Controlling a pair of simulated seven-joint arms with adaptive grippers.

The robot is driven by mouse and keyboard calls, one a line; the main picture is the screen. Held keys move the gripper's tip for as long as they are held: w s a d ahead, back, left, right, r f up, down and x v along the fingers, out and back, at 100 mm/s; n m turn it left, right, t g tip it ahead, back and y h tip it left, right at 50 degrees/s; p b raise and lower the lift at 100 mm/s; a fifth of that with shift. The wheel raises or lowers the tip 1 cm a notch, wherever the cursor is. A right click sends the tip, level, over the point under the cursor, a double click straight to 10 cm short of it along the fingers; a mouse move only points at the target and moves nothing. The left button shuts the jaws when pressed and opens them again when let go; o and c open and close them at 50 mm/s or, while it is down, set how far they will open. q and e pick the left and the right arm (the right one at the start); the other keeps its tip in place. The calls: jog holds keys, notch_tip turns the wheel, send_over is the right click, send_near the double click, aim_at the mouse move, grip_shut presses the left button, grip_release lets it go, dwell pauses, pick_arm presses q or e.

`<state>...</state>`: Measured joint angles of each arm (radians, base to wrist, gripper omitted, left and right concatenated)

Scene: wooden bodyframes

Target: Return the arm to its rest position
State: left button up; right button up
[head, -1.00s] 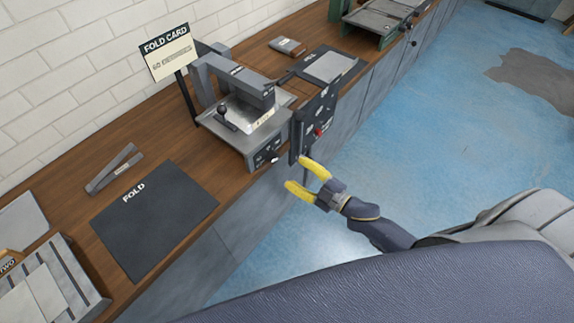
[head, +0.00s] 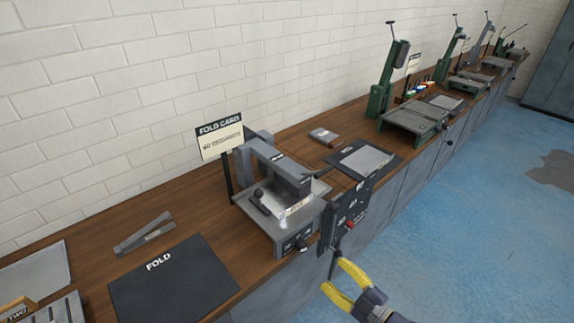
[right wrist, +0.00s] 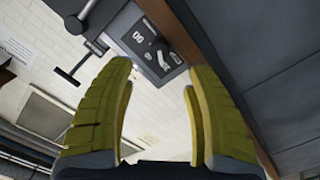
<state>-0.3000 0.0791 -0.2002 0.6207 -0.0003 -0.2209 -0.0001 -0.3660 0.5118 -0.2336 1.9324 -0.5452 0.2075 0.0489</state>
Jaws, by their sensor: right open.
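My right gripper (head: 342,283) has yellow fingers and is open and empty in the head view. It is in front of the bench, just below the dark control panel (head: 345,215) with a red knob. In the right wrist view the two yellow fingers (right wrist: 160,115) stand wide apart with nothing between them. A grey panel with switches (right wrist: 150,42) shows beyond the fingertips. My left gripper is not in view.
The wooden bench (head: 95,225) runs along the white brick wall. It carries a grey press (head: 285,215), a FOLD CARD sign (head: 220,138), a dark FOLD mat (head: 170,280) and green machines (head: 390,85) farther back. The blue floor (head: 460,240) to the right is open.

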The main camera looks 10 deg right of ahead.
jog(key=s+d+f+m+g+h, duration=0.25)
jog(key=s+d+f, duration=0.2)
jog(key=f, duration=0.65)
jog(key=s+d+f+m+g+h, duration=0.25)
jog(key=d+f, duration=0.25)
jog(key=f, duration=0.7)
jog(key=s+d+f+m+g+h, duration=0.1)
jog(key=s+d+f+m+h, duration=0.2)
jog(key=f, duration=0.8)
jog(key=s+f+m+g+h, duration=0.1)
jog(key=s+f+g, duration=0.4)
jog(key=s+f, duration=1.1)
jog(key=s+a+f+m+g, duration=0.1)
jog(key=s+a+f, duration=0.1)
jog(key=s+a, duration=0.2)
jog(key=s+a+f+g, duration=0.1)
jog(key=s+a, duration=0.4)
jog(key=s, duration=0.5)
jog(key=shift+s+a+f+m+g, duration=0.2)
jog(key=shift+s+f+m+g, duration=0.15)
jog(key=shift+g, duration=0.25)
jog(key=shift+c, duration=0.3)
